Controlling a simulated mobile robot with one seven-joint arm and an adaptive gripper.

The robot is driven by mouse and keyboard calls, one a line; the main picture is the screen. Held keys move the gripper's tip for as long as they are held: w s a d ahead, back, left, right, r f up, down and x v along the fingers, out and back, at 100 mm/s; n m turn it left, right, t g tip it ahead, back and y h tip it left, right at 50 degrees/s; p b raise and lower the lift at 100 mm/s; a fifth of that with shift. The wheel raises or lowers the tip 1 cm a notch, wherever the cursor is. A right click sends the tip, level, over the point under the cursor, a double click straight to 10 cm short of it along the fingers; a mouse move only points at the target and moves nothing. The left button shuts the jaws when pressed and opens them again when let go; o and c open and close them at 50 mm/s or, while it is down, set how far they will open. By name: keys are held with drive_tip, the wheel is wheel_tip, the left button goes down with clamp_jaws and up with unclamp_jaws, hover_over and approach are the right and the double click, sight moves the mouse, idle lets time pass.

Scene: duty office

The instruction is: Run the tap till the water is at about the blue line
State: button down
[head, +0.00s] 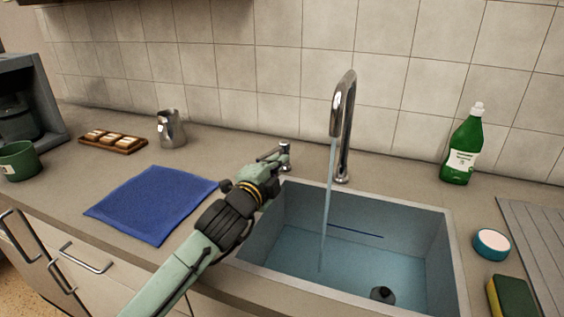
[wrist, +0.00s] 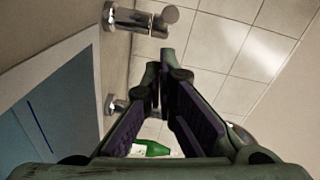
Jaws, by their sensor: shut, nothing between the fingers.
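The chrome tap (head: 345,110) stands behind the sink (head: 450,250), and a stream of water (head: 327,205) runs from its spout into the basin. The blue line (head: 355,230) is on the basin's back wall; it also shows in the wrist view (wrist: 37,128). Bluish water (head: 300,255) seems to cover the basin floor, its edge apparently a little below the line; the exact gap is hard to tell. A dark plug (head: 382,294) shows at the bottom. My gripper (head: 272,160) is shut and empty beside the tap lever (head: 285,152); the lever also shows in the wrist view (wrist: 140,20). Contact is unclear.
A blue cloth (head: 155,203) lies left of my arm. A metal jug (head: 171,129), a tray of small bars (head: 112,141) and a green mug (head: 19,160) stand farther left. A green bottle (head: 464,150), a round tub (head: 491,243) and a sponge (head: 512,297) are right of the sink.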

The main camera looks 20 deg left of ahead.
drive_tip(key=shift+w+a+f, duration=0.15)
drive_tip(key=shift+w+a, duration=0.05)
drive_tip(key=shift+a, duration=0.35)
drive_tip(key=shift+a, duration=0.1)
